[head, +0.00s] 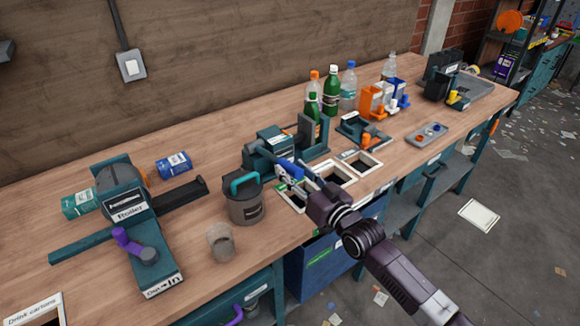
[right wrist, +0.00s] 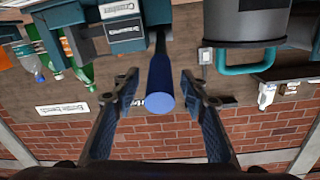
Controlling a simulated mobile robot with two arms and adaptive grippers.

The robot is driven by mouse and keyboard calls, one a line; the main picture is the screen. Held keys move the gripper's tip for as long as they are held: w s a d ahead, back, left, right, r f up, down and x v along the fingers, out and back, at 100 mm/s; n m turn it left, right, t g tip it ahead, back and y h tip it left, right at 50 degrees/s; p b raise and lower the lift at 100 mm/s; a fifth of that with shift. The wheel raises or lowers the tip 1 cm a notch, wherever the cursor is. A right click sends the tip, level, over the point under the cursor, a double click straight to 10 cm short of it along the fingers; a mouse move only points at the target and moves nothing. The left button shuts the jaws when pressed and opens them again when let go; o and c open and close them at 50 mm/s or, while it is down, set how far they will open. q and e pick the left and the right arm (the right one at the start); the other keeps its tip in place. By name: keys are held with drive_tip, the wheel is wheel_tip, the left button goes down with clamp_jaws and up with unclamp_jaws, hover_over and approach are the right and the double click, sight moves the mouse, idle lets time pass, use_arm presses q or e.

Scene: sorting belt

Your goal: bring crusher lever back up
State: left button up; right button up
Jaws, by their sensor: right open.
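The crusher (head: 270,147) is a teal machine on the bench, right of the grey lidded bin. Its lever (head: 290,168) has a blue handle that points out toward the front edge, sloping slightly down. In the right wrist view the blue handle (right wrist: 160,85) lies between my fingers, with a gap on both sides. The crusher body (right wrist: 125,30) shows at the top there. My right gripper (head: 292,182) is open at the handle's end, and its fingers also show in the right wrist view (right wrist: 159,92). My left gripper is out of view.
The grey bin (head: 245,207) with a teal handle stands close left of the lever. Framed openings (head: 335,172) lie in the bench to the right. Bottles (head: 331,92) stand behind. A grey cup (head: 220,242) and the purple-handled roller (head: 122,190) are farther left.

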drive_tip(key=shift+w+a+r, duration=0.1)
drive_tip(key=shift+w+a, duration=0.25)
drive_tip(key=shift+w, duration=0.15)
drive_tip(key=shift+c, duration=0.3)
clamp_jaws()
